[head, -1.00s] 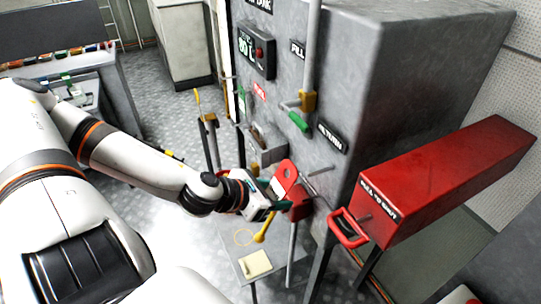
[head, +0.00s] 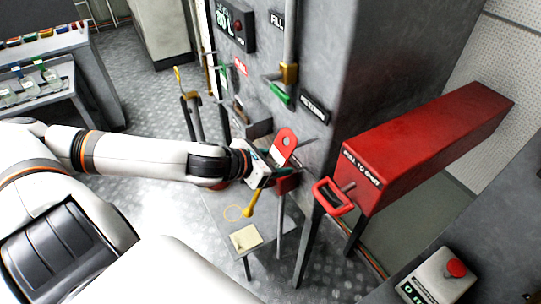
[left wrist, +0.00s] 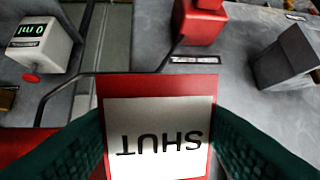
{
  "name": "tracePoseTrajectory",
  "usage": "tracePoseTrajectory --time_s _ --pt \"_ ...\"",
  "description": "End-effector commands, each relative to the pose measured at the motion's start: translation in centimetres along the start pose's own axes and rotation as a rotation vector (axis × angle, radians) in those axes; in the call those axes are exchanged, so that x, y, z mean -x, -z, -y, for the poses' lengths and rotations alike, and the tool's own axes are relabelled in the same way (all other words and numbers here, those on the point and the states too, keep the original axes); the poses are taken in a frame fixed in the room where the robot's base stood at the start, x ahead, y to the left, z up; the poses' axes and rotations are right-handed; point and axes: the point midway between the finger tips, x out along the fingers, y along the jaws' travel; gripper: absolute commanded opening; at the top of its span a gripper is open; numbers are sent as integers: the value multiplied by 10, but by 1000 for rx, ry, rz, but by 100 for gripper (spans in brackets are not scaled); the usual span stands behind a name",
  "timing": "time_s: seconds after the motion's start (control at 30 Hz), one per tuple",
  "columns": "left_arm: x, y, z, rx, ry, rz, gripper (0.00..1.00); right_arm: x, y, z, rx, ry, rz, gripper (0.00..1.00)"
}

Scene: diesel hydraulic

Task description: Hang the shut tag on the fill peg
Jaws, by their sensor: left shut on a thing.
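The shut tag (head: 286,143) is a red plate with a hole near its top and a white panel. In the left wrist view the tag (left wrist: 158,88) reads SHUT upside down. My left gripper (head: 268,167) is shut on it, with a dark green finger at each side. It holds the tag in the air before the grey tank front. A thin metal peg (head: 310,141) sticks out just right of the tag, below the RETURN label. I cannot tell which peg is the fill one.
A red box (head: 425,145) with a red pull handle (head: 333,196) juts out to the right. A red part and yellow lever (head: 250,203) are below the gripper. A small stand (head: 245,238) is lower down. A display unit with a red button (head: 440,275) is at lower right.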

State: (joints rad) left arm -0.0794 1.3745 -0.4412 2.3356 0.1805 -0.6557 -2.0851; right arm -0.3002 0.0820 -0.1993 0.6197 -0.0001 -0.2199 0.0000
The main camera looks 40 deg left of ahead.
Motion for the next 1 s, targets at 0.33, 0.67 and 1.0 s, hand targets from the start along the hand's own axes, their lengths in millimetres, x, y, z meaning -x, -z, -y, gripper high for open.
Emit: tracePoseTrajectory --time_s 0.33,0.67,1.0 --pt "-14 -4 -2 3 -2 0 28 -2 0 0 -1 0 0 34" --pt "-26 -10 -4 1 -2 -1 28 -10 1 0 0 0 0 34" --pt "-36 -13 -5 1 -2 -21 28 -23 1 -3 -1 -3 1 34"
